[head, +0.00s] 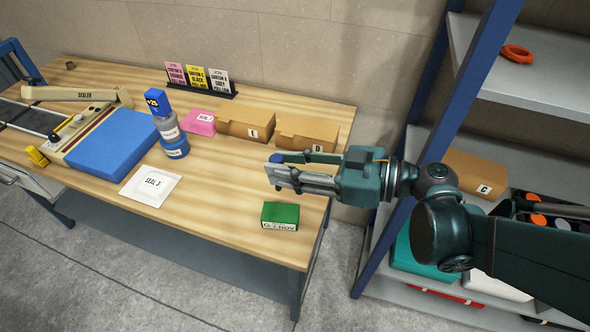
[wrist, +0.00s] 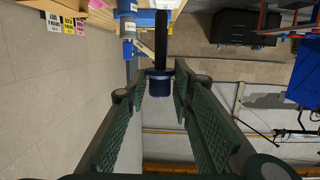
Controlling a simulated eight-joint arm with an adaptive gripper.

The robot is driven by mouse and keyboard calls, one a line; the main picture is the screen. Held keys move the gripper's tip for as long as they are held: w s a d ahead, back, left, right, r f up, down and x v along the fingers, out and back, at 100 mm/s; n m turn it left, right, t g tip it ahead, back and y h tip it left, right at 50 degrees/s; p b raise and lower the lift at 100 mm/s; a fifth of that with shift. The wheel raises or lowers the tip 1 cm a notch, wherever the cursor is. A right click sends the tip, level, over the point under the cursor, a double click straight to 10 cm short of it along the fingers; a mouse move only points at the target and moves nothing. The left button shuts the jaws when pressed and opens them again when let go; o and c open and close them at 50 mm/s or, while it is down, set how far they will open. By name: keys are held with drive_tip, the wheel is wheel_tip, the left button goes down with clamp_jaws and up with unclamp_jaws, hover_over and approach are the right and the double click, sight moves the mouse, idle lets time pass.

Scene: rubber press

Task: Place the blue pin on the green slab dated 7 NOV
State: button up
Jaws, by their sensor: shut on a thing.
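The green slab (head: 281,212) lies near the front right corner of the wooden bench, its front label reading 7 NOV. My gripper (head: 278,174) is above the bench, behind and above the slab in the head view. Its fingers point left and are shut on the blue pin (head: 277,158), whose blue end shows at the fingertips. In the wrist view, the pin (wrist: 160,88) sits between the fingertips, with a dark shaft running upward from its blue collar. The pin is clear of the slab.
A sealer (head: 78,94) with a blue pad (head: 112,143) is at left. Blue-framed shelves (head: 420,105) stand at right.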

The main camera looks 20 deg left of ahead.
drive_tip(key=shift+f+b, duration=1)
drive_tip(key=shift+f, duration=1.8)
drive_tip(key=shift+f, duration=0.1)
drive_tip(key=shift+f+b, duration=0.8)
drive_tip(key=shift+f, duration=1.2)
drive_tip(key=shift+f, duration=0.1)
drive_tip(key=o, duration=1)
drive_tip(key=shift+d, duration=0.1)
drive_tip(key=shift+d+r+p, duration=0.4)
drive_tip(key=shift+d, duration=1.5)
drive_tip(key=shift+d+r+p, duration=0.4)
drive_tip(key=shift+d, duration=1.55)
drive_tip(key=shift+d+r+p, duration=0.4)
drive_tip(key=shift+d, duration=1.5)
